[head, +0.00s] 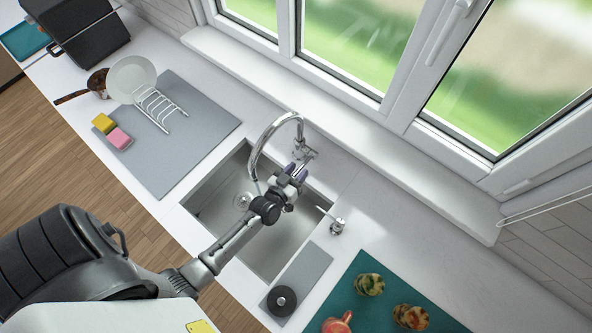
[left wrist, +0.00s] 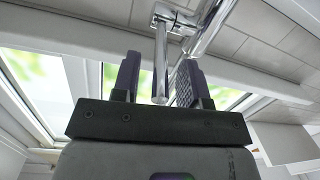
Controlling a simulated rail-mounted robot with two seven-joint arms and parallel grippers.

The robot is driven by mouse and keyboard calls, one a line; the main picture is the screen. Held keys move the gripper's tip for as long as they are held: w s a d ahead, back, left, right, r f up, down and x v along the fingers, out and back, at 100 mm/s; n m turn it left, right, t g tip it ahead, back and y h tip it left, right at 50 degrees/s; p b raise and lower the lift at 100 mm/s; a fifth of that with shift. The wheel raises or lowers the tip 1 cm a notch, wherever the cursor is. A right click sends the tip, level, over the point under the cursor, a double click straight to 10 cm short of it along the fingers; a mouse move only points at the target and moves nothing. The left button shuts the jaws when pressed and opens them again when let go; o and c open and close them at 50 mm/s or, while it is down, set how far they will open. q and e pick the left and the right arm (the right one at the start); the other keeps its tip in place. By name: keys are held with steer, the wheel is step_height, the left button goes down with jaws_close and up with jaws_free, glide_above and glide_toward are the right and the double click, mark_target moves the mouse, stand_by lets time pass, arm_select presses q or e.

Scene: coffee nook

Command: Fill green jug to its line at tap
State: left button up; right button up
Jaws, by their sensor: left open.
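The chrome tap (head: 256,146) arches over the sink (head: 215,205) by the window. Its base and side fitting (head: 308,152) show just beyond my left gripper (head: 296,173). My left gripper is open over the sink's back edge. In the left wrist view, a chrome rod of the tap (left wrist: 160,62) appears between the open fingers, with a gap on each side. I cannot tell whether the rod lies within the jaws or beyond them. I see no green jug in either view; my forearm covers part of the sink. My right gripper is not in view.
Patterned cups (head: 369,284) and a red pot (head: 337,324) stand on a teal mat (head: 362,263) at the lower right. A soap dispenser (head: 337,226) stands right of the sink. A plate (head: 131,78), wire rack (head: 160,108) and sponges (head: 104,123) are at the left.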

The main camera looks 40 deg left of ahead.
arm_select(q)
steer(key=shift+s, duration=0.1)
steer(key=s+d+r+b, duration=0.1)
steer(key=s+d, duration=0.1)
steer(key=s, duration=1.1)
steer(key=shift+s+b, duration=0.2)
steer(key=shift+b, duration=0.15)
steer(key=shift+r, duration=0.1)
